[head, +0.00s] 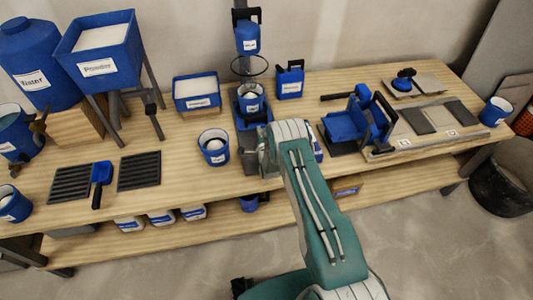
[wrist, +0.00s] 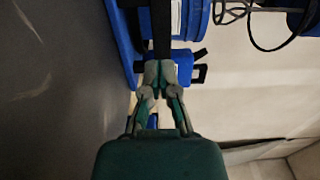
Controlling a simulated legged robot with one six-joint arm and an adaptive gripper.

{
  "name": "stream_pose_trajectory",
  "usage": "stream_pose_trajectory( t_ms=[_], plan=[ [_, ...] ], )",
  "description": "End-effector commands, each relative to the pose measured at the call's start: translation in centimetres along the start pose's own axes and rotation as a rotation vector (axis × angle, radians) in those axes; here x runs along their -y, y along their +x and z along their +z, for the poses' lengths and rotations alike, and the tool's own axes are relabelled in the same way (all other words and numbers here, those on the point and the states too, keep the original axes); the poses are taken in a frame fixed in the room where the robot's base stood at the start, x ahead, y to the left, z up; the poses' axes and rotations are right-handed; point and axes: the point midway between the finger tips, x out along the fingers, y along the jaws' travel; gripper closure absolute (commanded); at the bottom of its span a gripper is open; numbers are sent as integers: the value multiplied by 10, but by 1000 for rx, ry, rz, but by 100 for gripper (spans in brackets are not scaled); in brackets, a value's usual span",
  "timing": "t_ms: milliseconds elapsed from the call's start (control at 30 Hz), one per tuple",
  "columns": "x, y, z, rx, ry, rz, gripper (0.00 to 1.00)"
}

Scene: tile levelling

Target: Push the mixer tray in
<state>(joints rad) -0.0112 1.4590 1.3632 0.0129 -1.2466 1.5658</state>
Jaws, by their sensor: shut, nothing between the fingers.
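The mixer stands at the back middle of the bench, with a dark column (head: 241,66), a labelled blue container (head: 247,39) at the top and a wire ring whisk (head: 249,67) below it. Under the whisk, a blue cup (head: 252,99) stands on the blue mixer tray (head: 238,114). My arm reaches to the front of the mixer and hides my fingers in the head view. In the wrist view my gripper (wrist: 160,68) is shut and empty, its tips against or close in front of a dark bar; contact cannot be told. The labelled blue cup (wrist: 187,18) is just beyond.
A blue bucket (head: 213,147) stands close left of the mixer and a blue jug (head: 290,82) to its right. A blue bin (head: 196,91) is behind left. A blue tool stand (head: 350,124) is to the right. Black grates (head: 139,171) lie at left.

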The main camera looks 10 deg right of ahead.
Motion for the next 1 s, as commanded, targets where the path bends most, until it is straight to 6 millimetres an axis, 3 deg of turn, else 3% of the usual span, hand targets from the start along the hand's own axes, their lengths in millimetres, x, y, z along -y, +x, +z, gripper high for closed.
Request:
stream_pose_trajectory(
  t_ms=[267, 700, 1000],
  plan=[
    [0, -27, 0, 0, 0, 2, 100],
    [-1, -90, 0, 0, 0, 2, 100],
    [0, -96, 0, 0, 0, 0, 100]
  ],
)
